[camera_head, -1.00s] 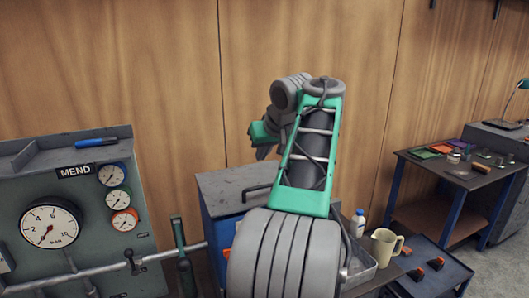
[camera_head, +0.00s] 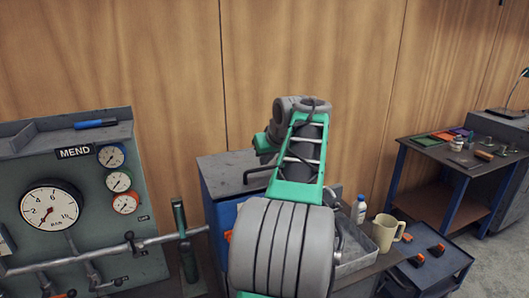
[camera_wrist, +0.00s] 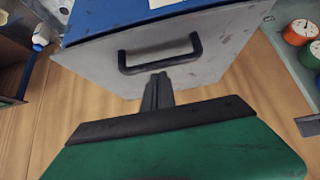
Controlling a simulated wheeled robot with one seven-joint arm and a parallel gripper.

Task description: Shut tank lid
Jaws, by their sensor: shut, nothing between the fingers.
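The tank is a blue box (camera_head: 222,213) behind my arm in the head view, with a grey lid (camera_head: 222,171) on top. The lid looks level on the box, with no clear gap in view; my arm hides its right part. A dark bar handle (camera_head: 254,174) stands on the lid. In the wrist view the blue box (camera_wrist: 120,22) is at the top, and the grey lid (camera_wrist: 225,55) and black handle (camera_wrist: 160,57) face the camera. My gripper (camera_wrist: 157,78) is shut and empty, its tips just below the handle in the picture. Contact cannot be told.
A gauge panel (camera_head: 140,210) with pipes and an upright green-handled lever (camera_head: 180,220) stands left of the tank. A white bottle (camera_head: 359,209), a cream jug (camera_head: 385,232) and a grey tray (camera_head: 358,250) are at right. A wooden wall (camera_head: 150,60) is behind.

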